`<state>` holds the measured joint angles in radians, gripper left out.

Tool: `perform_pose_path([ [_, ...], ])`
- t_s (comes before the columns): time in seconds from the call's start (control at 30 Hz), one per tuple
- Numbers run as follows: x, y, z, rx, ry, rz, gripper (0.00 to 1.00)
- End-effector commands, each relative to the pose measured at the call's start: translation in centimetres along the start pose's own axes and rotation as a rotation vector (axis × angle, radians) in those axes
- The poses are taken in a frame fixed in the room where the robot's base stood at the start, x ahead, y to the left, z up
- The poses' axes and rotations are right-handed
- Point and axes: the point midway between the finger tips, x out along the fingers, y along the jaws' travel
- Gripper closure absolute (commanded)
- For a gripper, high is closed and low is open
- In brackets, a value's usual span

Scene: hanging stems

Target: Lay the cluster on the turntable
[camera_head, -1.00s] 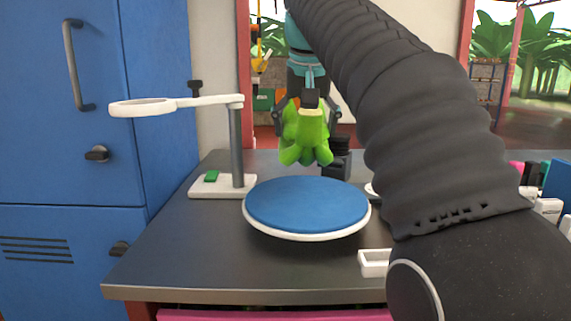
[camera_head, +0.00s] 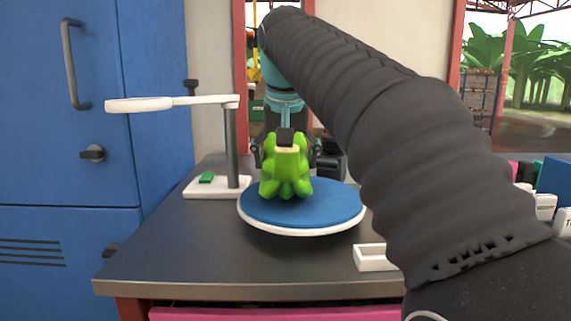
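The green cluster (camera_head: 286,178), a bunch of plump banana-like fingers with a pale cut stem end at its top, hangs below my gripper with its tips downward. My gripper (camera_head: 286,155) is shut on the cluster, with a dark finger on each side of it; the fingertips are mostly hidden behind it. The turntable (camera_head: 325,209), a blue disc with a white rim, is on the grey table. The cluster's lower tips overlap the left-middle of the disc in the picture. I cannot tell whether they touch it.
A stand (camera_head: 231,145) with a white ring arm rises at the left behind the turntable. A small white tray (camera_head: 371,258) is at the front right. Coloured binders (camera_head: 553,180) stand at the far right. A blue cabinet (camera_head: 70,150) borders the table's left.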

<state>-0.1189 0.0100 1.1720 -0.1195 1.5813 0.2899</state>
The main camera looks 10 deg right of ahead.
Motion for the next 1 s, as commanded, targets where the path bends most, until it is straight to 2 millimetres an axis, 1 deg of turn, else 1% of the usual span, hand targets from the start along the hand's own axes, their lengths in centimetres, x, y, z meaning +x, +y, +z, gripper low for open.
perform_pose_path([
  [0.07,-0.2,0.1,-0.1,0.001,0.003,-0.001,0.80],
  [0.23,0.1,0.1,0.1,0.001,0.003,0.000,0.80],
  [0.27,0.2,0.1,0.1,0.001,0.000,0.001,0.06],
  [0.3,0.2,0.1,0.1,0.001,0.000,0.001,0.00],
  [0.6,0.2,0.1,0.0,0.002,0.000,0.001,0.00],
  [0.73,-0.4,0.1,-0.1,0.002,0.001,0.000,0.00],
  [0.87,-2.2,0.1,-0.2,0.001,0.002,0.000,0.00],
  [1.0,-5.1,0.1,-0.3,0.001,0.003,0.000,0.00],
])
